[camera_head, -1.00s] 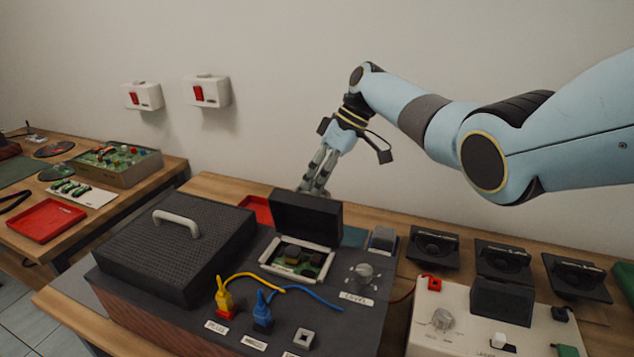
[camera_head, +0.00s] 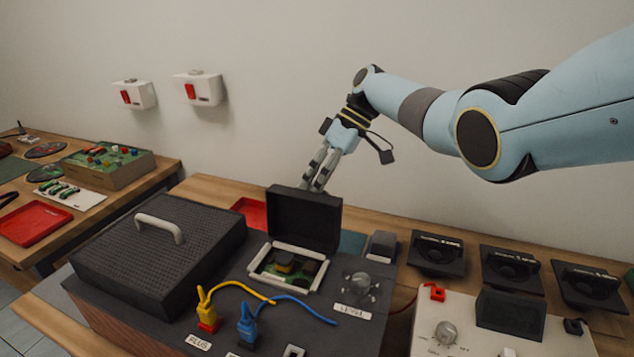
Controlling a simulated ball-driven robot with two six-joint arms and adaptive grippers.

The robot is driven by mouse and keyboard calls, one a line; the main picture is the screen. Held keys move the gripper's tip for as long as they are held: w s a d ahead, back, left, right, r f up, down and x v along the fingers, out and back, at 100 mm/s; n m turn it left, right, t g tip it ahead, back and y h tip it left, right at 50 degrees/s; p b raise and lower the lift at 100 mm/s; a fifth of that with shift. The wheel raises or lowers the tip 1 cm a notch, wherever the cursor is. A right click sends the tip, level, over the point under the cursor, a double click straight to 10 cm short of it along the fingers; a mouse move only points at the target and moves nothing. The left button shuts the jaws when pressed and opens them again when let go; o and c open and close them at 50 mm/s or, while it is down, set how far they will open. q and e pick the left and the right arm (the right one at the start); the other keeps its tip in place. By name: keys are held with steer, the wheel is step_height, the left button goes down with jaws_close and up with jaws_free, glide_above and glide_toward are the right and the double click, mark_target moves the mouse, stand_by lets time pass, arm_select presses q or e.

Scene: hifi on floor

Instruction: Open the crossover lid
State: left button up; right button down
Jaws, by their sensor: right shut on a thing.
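The crossover lid (camera_head: 304,216) is a dark box-shaped cover. It stands raised and tilted up at the back of a white-framed opening (camera_head: 259,270), where a green circuit board (camera_head: 287,264) with dark parts shows. My right gripper (camera_head: 317,184) is behind the lid's upper edge, its fingers pointing down. Its fingertips are partly hidden by the lid. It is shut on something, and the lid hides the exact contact. My left gripper is not in view.
A large dark ridged cover with a white handle (camera_head: 160,228) lies left of the opening. Yellow and blue plugs (camera_head: 247,325) with cables and a level knob (camera_head: 361,282) are in front. Several dark speaker-like parts (camera_head: 511,266) stand right. A red tray (camera_head: 250,212) lies behind.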

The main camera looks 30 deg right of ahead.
steer(key=c, duration=1.4)
jaws_free()
steer(key=shift+s+a+f, duration=0.15)
steer(key=shift+f, duration=0.05)
steer(key=v, duration=1.2)
